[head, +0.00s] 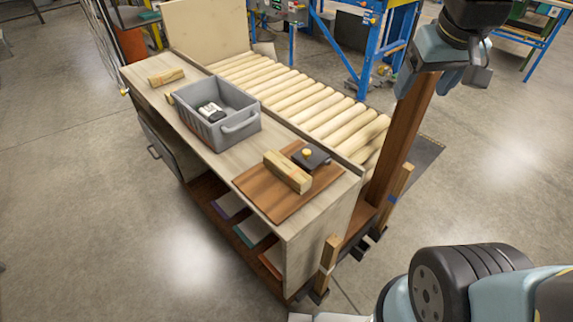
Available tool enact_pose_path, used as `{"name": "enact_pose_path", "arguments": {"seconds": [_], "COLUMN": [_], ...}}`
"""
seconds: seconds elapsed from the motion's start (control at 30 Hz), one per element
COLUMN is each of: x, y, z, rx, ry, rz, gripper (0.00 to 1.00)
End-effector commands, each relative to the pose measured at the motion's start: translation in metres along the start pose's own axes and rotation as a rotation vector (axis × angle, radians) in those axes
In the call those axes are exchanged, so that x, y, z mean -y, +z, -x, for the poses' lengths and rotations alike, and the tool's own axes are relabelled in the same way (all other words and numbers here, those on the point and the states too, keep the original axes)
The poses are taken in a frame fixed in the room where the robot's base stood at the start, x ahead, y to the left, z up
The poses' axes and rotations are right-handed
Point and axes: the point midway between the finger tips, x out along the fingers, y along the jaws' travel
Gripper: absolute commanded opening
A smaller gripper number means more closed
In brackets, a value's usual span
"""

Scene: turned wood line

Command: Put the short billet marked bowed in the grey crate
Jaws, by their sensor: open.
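The grey crate (243,130) stands on the bench, left of the middle, with a small white and black object (211,112) inside. A short wooden billet (288,173) lies on the brown board (262,191) at the near end of the bench. Another short billet (166,77) lies at the far left end. A light wooden piece (171,99) is mostly hidden behind the crate's left side. No mark reading bowed can be made out on any of them. My gripper (442,80) is at the upper right, open and empty, high and apart from the billets and crate.
A dark block with a yellow knob (316,157) sits on the board beside the near billet. A roller bed of light wooden rounds (300,100) runs behind the bench. A brown post (402,140) rises at its right end. Shelves hold coloured items below.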

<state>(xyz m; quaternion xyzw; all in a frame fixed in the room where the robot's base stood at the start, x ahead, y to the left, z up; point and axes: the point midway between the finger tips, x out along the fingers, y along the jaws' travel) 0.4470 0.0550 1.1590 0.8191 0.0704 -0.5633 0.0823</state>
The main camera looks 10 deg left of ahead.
Motion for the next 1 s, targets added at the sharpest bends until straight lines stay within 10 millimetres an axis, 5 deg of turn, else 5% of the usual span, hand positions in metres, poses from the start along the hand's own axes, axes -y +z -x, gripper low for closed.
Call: {"name": "enact_pose_path", "arguments": {"seconds": [0.43, 0.73, 1.0], "x": [0.114, 0.2, 0.234], "y": [-0.056, -0.058, -0.051], "z": [-0.081, -0.134, -0.155], "rx": [0.187, 0.29, 0.329], "ry": [-0.082, -0.144, -0.17], "rz": [0.35, 0.557, 0.634], "gripper": [0.74, 0.74, 0.74]}}
